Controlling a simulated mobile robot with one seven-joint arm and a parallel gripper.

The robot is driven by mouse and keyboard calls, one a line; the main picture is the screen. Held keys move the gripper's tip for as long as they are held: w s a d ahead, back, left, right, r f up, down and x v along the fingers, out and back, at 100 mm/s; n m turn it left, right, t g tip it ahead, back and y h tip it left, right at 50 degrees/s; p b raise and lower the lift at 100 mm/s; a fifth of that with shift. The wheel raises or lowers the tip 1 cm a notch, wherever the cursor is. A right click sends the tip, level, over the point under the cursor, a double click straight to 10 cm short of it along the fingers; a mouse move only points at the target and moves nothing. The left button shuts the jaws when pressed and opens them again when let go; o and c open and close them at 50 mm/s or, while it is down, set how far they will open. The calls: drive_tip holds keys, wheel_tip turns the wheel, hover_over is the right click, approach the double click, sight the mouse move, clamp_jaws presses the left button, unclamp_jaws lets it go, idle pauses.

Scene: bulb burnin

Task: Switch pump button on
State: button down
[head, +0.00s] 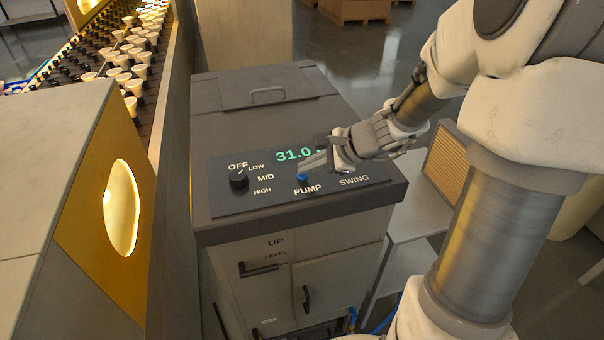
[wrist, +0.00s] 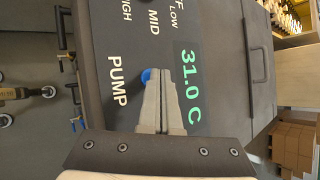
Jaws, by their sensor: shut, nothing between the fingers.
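The blue pump button (head: 302,178) sits on the dark control panel (head: 225,203), just above the word PUMP. In the wrist view the blue button (wrist: 146,76) shows at the tips of my fingers, partly covered by them. My gripper (head: 303,168) reaches in from the right with its fingers together and empty. The fingertips of my gripper (wrist: 158,72) are right at the button. I cannot tell whether they touch it or hover just above it.
A black knob (head: 238,181) marked OFF, LOW, MID, HIGH is left of the button. A green display (head: 292,155) reads 31.0 behind it. The SWING control area is hidden by my gripper. A conveyor with several bulbs (head: 133,85) runs at the left.

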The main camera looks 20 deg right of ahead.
sight(308, 176)
drive_tip(key=shift+r+p, duration=0.35)
drive_tip(key=shift+r, duration=0.15)
idle(0.3)
wheel_tip(308, 176, up, 6)
drive_tip(key=p, duration=0.4)
idle(0.5)
